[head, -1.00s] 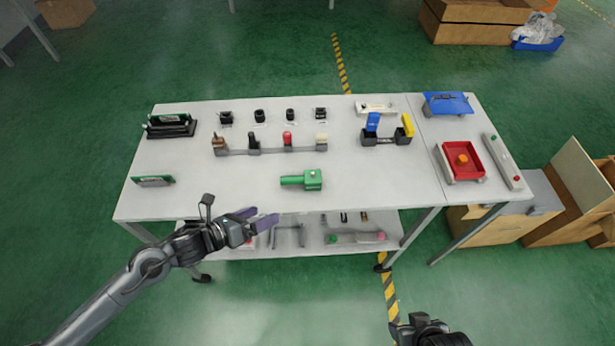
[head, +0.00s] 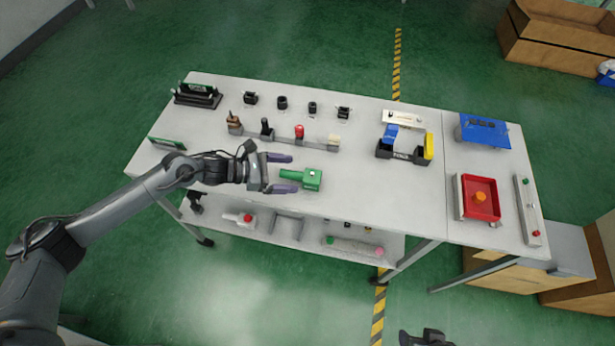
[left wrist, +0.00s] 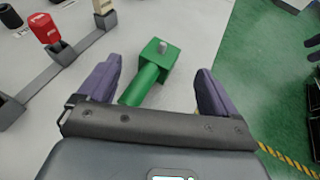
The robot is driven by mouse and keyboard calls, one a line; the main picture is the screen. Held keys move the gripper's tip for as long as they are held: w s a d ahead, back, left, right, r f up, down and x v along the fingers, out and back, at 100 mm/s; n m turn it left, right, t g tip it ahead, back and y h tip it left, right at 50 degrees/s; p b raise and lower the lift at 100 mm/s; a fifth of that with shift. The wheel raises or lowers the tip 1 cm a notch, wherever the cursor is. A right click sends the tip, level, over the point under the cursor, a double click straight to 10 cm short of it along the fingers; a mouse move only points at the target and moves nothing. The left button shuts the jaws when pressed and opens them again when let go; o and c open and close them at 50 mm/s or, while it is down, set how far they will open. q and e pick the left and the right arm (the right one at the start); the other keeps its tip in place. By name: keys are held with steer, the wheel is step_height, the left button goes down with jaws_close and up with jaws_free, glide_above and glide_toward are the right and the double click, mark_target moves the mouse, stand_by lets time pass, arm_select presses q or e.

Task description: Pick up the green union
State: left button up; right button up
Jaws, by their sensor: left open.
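The green union (head: 312,179), a block with a cylindrical stem and a small light-coloured stud on top, lies on the white table near its front edge. It also shows in the left wrist view (left wrist: 160,58), with its stem pointing towards my gripper. My left gripper (head: 284,173) is open, its purple fingers pointing at the union from the left. In the left wrist view the fingers (left wrist: 155,85) stand on either side of the stem's end, with gaps on both sides. Part of my right gripper (head: 424,338) shows at the bottom edge; its fingers cannot be made out.
Behind the union is a grey rail (head: 284,137) with several levers, one red-topped. A black bin fixture with blue and yellow parts (head: 404,148) stands to the right, and a red tray (head: 481,198) further right. The table between union and red tray is clear.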

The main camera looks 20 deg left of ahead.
mark_target(310, 174)
arm_select(q)
steer(key=shift+x, duration=3.15)
steer(key=shift+d+r, duration=0.1)
steer(key=shift+r, duration=0.1)
steer(key=c, duration=1.2)
steer(key=shift+r, duration=0.1)
steer(key=shift+c, duration=0.2)
